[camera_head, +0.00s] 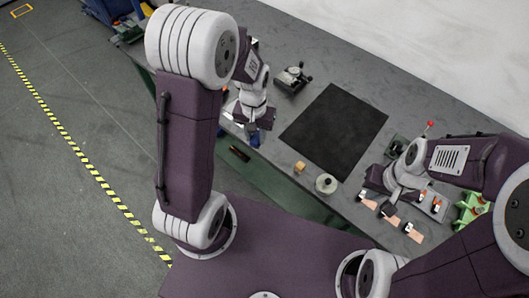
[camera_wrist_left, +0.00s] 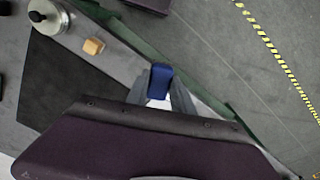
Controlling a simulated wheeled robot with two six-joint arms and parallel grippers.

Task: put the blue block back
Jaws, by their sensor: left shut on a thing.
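The blue block (camera_wrist_left: 160,78) is between the fingers of my left gripper (camera_wrist_left: 161,91) in the left wrist view. The gripper is shut on it, near the front edge of the grey table. In the head view the blue block (camera_head: 254,139) shows small and partly covered below my left gripper (camera_head: 254,124). I cannot tell whether the block touches the tabletop. My right gripper (camera_head: 379,181) is over the right part of the table; its fingers are too dark and small to read.
A black mat (camera_head: 335,130) covers the table's middle. A wooden block (camera_head: 299,167) and a round metal weight (camera_head: 326,184) sit in front of it. Copper-ended pieces (camera_head: 413,232) and a green holder (camera_head: 470,208) lie right.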

